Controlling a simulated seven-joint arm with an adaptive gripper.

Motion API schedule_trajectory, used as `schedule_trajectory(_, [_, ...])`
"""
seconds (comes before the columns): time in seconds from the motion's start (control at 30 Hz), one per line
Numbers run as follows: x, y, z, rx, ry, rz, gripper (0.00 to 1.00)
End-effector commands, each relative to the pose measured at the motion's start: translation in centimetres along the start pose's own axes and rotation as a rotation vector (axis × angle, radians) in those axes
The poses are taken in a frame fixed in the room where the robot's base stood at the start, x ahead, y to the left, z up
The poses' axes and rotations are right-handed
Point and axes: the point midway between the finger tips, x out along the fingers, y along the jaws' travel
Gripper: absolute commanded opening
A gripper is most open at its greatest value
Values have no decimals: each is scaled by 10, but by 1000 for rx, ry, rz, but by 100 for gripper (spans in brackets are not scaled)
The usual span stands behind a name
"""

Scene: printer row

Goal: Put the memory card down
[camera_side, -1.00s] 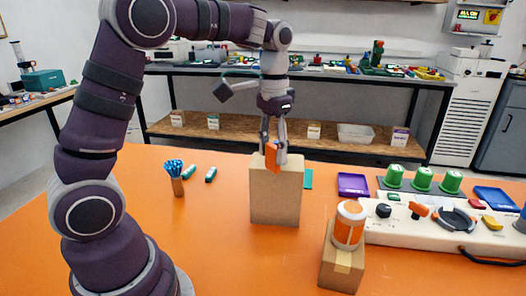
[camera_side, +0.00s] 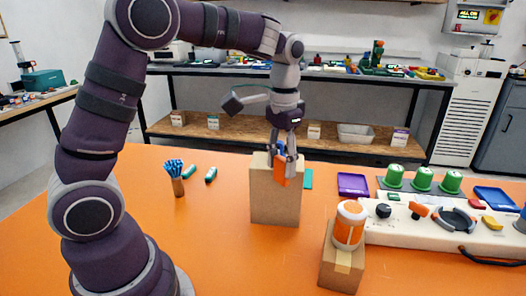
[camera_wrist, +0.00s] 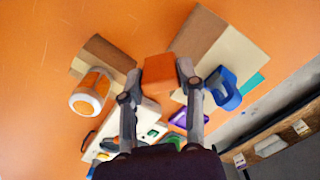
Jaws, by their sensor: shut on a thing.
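The memory card appears as a plain orange piece (camera_side: 281,177) in the side view and as an orange block (camera_wrist: 160,72) in the wrist view. My gripper (camera_side: 283,163) is shut on it, with a fingertip on each side in the wrist view (camera_wrist: 160,80). In the side view the card overlaps the upper front of a tall cardboard box (camera_side: 273,205). In the wrist view it hangs between that box (camera_wrist: 222,50) and a smaller box. Whether it touches the tall box, I cannot tell.
A blue object (camera_wrist: 225,88) is at the tall box's top, close to my finger. An orange-and-white jar (camera_side: 349,225) stands on the smaller box (camera_side: 342,268). A white panel (camera_side: 425,229), purple tray (camera_side: 353,185) and pen cup (camera_side: 177,187) stand around. The orange table's front left is clear.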

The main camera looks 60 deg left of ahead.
Motion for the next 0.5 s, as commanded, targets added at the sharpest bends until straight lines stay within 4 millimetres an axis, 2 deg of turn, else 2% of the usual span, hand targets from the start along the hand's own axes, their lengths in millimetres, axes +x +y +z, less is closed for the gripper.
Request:
schedule_trajectory(0.1, [8,-42,14,-132,-2,-3,16])
schedule_trajectory(0.27, [22,-96,47,-326,-5,-4,16])
schedule_trajectory(0.4, [36,-138,96,-540,-5,-2,16])
schedule_trajectory(0.5, [43,-154,125,-652,-3,1,16])
